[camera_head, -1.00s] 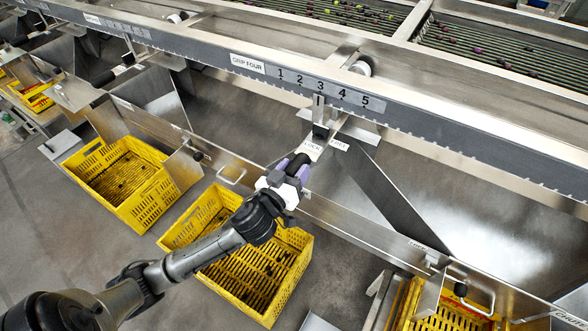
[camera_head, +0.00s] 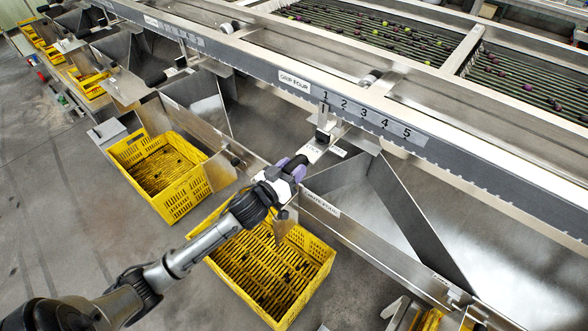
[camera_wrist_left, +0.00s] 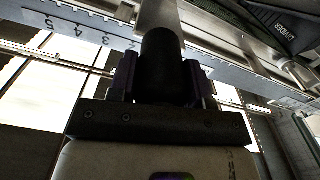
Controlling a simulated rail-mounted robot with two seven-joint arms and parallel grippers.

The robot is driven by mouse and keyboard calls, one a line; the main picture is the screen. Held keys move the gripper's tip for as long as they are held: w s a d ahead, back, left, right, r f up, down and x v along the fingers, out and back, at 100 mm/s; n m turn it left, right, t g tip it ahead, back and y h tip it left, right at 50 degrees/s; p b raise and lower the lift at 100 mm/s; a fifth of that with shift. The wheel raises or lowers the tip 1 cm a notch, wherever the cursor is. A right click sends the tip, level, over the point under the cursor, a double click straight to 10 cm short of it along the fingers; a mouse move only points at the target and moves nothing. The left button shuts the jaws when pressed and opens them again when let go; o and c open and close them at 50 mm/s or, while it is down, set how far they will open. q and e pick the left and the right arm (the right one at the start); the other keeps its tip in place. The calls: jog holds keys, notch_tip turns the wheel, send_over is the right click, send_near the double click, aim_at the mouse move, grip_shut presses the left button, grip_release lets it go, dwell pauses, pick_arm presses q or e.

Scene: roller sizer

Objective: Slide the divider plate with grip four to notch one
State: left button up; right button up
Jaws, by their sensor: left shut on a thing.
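The number strip (camera_head: 365,116) with notches one to five lies on the long rail, right of the GRIP FOUR label (camera_head: 294,80). The upright pointer (camera_head: 323,115) of the grip's carriage stands below number 1. The LOCK tag (camera_head: 313,150) and FREE tag sit beside the bracket under it. My left gripper (camera_head: 290,168) is shut on the black grip (camera_wrist_left: 161,65), with purple fingers on both sides of it in the left wrist view. A slanted steel divider plate (camera_head: 412,218) stands in the chute behind. My right gripper is out of view.
A yellow crate (camera_head: 325,262) stands below my left arm, and another (camera_head: 203,200) is left of it. A steel front wall (camera_head: 375,250) runs beside the grip. Rollers with small fruit (camera_head: 370,30) lie behind the rail. Grey floor is clear at left.

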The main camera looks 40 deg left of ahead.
pick_arm(q)
jog(key=o, duration=0.9)
jog(key=shift+a+f, duration=0.1)
jog(key=shift+a, duration=0.1)
jog(key=o, duration=0.4)
jog(key=shift+a, duration=0.15)
jog(key=shift+c, duration=0.2)
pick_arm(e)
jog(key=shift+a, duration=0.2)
pick_arm(q)
jog(key=shift+s, duration=0.2)
jog(key=s+p, duration=0.3)
jog(key=s, duration=1)
jog(key=shift+s+d, duration=0.25)
jog(key=shift+d, duration=0.1)
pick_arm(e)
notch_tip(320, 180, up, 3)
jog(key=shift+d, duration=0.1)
